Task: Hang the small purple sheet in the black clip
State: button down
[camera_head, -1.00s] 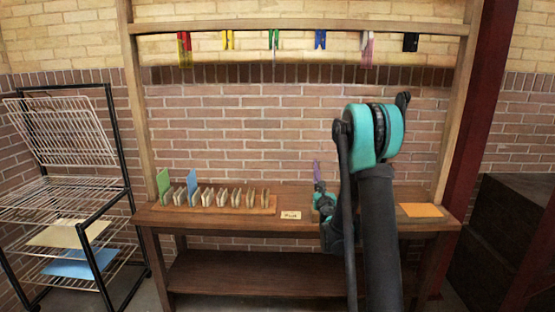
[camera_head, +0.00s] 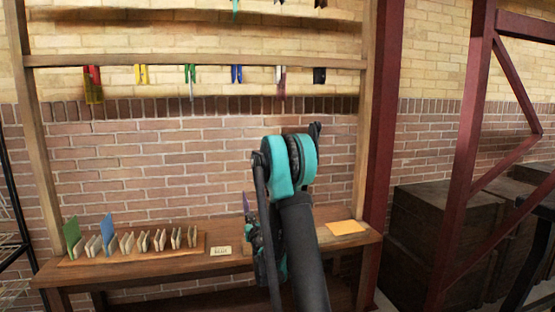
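The small purple sheet (camera_head: 246,203) stands upright as a narrow sliver just above my gripper (camera_head: 253,222), left of my teal and black arm. My gripper appears shut on its lower end; the fingers are small and partly hidden by my arm. Both are in front of the wall, low over the table. The black clip (camera_head: 319,76) hangs at the right end of the wooden rail, well above and to the right of my gripper. Nothing visible hangs in it.
The table (camera_head: 180,268) bears a rack of cards, a label (camera_head: 221,251) and an orange sheet (camera_head: 345,228). A red post (camera_head: 383,150) stands right.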

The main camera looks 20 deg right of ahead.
jog(key=w+d+r, duration=0.4)
jog(key=d+r, duration=0.6)
jog(key=d, duration=0.1)
jog(key=w+d+r, duration=0.4)
jog(key=d+r, duration=0.7)
jog(key=s+d+r, duration=0.6)
jog(key=d+r, duration=0.2)
jog(key=r, duration=0.4)
jog(key=s+d+r, duration=0.6)
jog(key=d+r, duration=0.2)
jog(key=r, duration=0.5)
jog(key=w+r, duration=0.3)
jog(key=w, duration=0.9)
jog(key=shift+d+r+h, duration=0.2)
jog(key=shift+d+h, duration=0.1)
jog(key=shift+d, duration=0.15)
jog(key=shift+r, duration=0.25)
jog(key=shift+r, duration=0.35)
jog(key=shift+r, duration=0.35)
